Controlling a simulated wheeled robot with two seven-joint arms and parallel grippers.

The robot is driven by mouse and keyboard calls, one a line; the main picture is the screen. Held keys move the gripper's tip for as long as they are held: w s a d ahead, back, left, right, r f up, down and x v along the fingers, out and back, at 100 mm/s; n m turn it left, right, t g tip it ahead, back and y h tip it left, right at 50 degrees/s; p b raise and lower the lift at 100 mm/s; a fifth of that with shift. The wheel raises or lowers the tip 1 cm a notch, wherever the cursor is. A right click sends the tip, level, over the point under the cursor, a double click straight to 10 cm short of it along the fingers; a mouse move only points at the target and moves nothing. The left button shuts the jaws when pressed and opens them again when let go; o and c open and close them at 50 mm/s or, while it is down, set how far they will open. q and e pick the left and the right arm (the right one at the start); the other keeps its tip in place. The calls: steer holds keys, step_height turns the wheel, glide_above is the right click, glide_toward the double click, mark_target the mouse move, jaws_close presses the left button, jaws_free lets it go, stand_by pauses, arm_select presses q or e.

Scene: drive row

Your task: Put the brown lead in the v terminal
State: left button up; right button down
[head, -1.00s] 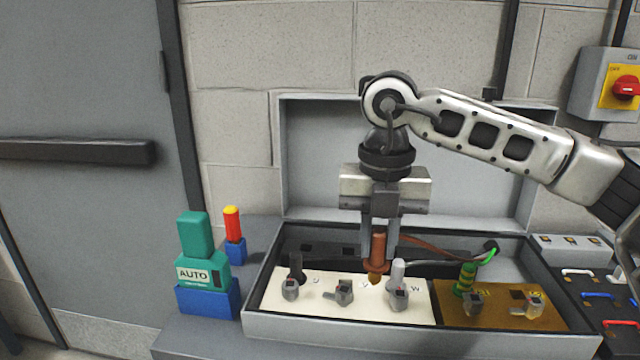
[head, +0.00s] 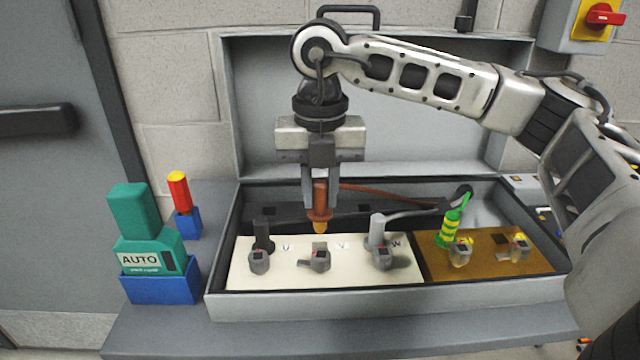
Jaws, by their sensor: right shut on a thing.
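My right gripper (head: 321,200) points down and is shut on the brown lead (head: 320,212), whose orange tip points down. The tip hangs above and just behind the middle terminal (head: 316,260) on the white block; they look apart. The letter V (head: 341,246) is printed just right of this terminal. Its small lever points left, and no lead shows in it. The lead's brown cable (head: 390,195) runs right to the back of the box. My left gripper is not in view.
A black lead (head: 262,235) stands at the U terminal and a grey lead (head: 377,230) at the W terminal, close on both sides. A green-yellow lead (head: 449,228) stands at the brown block (head: 485,265). A teal AUTO tester (head: 145,240) stands left of the box.

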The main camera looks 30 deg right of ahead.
mark_target(320, 232)
steer(key=shift+f, duration=0.1)
steer(key=shift+f, duration=0.15)
steer(key=shift+f+b, duration=0.6)
steer(key=shift+b, duration=0.05)
steer(key=shift+f+b, duration=0.7)
steer(key=shift+f, duration=0.15)
steer(key=shift+f, duration=0.15)
steer(key=shift+f+b, duration=1.25)
steer(key=shift+f, duration=0.1)
steer(key=shift+f, duration=0.15)
